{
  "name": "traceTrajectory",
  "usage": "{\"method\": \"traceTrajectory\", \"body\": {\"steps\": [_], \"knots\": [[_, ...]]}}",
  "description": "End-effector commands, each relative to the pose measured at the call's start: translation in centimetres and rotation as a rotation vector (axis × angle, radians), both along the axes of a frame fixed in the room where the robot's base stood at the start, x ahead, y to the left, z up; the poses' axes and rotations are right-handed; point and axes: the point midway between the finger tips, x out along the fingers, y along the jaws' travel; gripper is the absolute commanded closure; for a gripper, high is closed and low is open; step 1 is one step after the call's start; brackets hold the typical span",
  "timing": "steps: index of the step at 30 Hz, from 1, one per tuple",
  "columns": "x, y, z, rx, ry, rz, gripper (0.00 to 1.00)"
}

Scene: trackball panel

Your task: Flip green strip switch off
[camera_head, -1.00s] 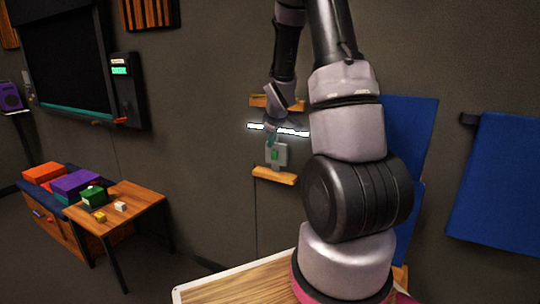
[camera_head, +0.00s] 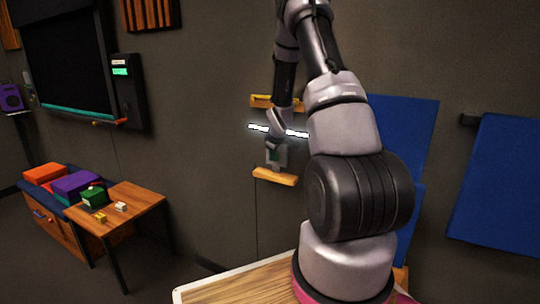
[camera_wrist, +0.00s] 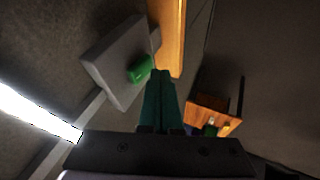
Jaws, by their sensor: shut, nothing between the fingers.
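The green switch (camera_wrist: 140,69) sits on a light grey wall plate (camera_wrist: 108,62) in the wrist view. In the head view the plate (camera_head: 284,155) is on the wall below the glowing strip, and my gripper (camera_head: 273,146) covers part of it. In the wrist view my gripper (camera_wrist: 160,78) is shut and empty, its teal fingertips right beside the green switch. I cannot tell whether they touch it. The lit white strip (camera_wrist: 35,110) crosses the left of the wrist view and also shows in the head view (camera_head: 297,134).
A wooden ledge (camera_head: 275,176) sticks out just below the plate, and another ledge (camera_head: 262,101) is above the strip. A blue panel (camera_head: 408,125) hangs to the right. A small wooden table (camera_head: 135,207) with blocks stands at the lower left.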

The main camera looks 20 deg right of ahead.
Motion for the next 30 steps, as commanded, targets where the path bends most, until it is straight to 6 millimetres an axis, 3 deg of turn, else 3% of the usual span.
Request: {"method": "traceTrajectory", "body": {"steps": [17, 30], "knots": [[0.81, -1.05, -0.58, 0.000, 0.001, 0.002, 1.00], [0.88, -1.10, 0.18, -0.001, -0.003, 0.000, 1.00]]}}
